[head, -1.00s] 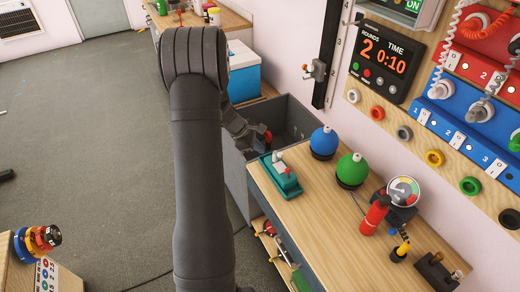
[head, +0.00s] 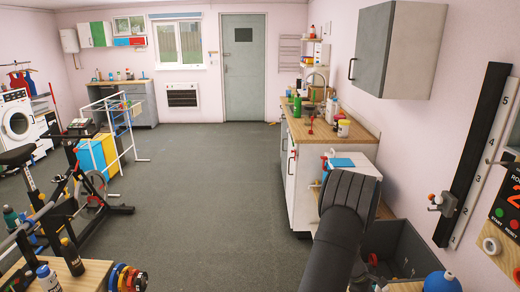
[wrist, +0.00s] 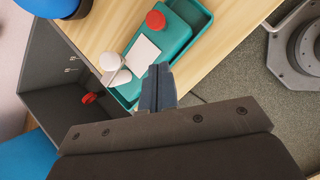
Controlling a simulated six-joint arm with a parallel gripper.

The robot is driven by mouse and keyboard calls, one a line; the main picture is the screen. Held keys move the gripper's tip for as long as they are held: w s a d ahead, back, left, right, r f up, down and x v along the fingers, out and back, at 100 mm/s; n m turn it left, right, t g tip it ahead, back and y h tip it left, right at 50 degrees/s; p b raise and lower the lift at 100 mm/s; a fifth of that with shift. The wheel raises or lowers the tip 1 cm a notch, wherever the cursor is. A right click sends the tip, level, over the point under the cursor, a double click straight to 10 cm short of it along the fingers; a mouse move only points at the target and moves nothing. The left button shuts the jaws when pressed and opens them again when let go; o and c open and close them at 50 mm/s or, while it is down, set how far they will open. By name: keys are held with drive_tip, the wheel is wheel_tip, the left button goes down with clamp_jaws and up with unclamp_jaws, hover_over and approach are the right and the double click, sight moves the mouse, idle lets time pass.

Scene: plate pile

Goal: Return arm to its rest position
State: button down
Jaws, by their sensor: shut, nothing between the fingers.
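My gripper (wrist: 158,76) shows in the wrist view, its two dark fingers together and empty. The fingertips are in front of the near edge of a teal device (wrist: 160,50) on the wooden bench top (wrist: 105,25). I cannot tell whether they touch it. In the head view, my dark arm rises at the lower right and hides the gripper.
An open grey bin (head: 405,245) stands beside the arm, with a red item (wrist: 88,98) inside. A blue ball (head: 442,282) sits at the bottom right. A wall rail (head: 472,150) is at right. An exercise bike (head: 75,180) stands left; open floor (head: 220,200) lies in the middle.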

drive_tip(key=s+f+h, duration=0.1)
drive_tip(key=s+f+g+h, duration=0.1)
drive_tip(key=f, duration=0.1)
drive_tip(key=s+f+h, duration=0.1)
drive_tip(key=shift+f+m+g+h, duration=0.2)
drive_tip(key=shift+m+g+h, duration=0.1)
drive_tip(key=shift+m+g, duration=0.1)
drive_tip(key=shift+f+h, duration=0.4)
drive_tip(key=shift+h, duration=0.2)
drive_tip(key=shift+w+a+f+t+h, duration=0.15)
drive_tip(key=shift+f+t+h, duration=0.1)
drive_tip(key=shift+h, duration=0.25)
drive_tip(key=shift+w+a+f+t+h, duration=0.15)
drive_tip(key=shift+f+h, duration=0.1)
drive_tip(key=shift+h, duration=0.25)
drive_tip(key=shift+w+a+f+t+h, duration=0.2)
drive_tip(key=shift+t+h, duration=0.1)
drive_tip(key=shift+h, duration=0.1)
drive_tip(key=shift+w+a+f, duration=0.25)
drive_tip(key=shift+w+f, duration=0.15)
drive_tip(key=shift+w, duration=0.05)
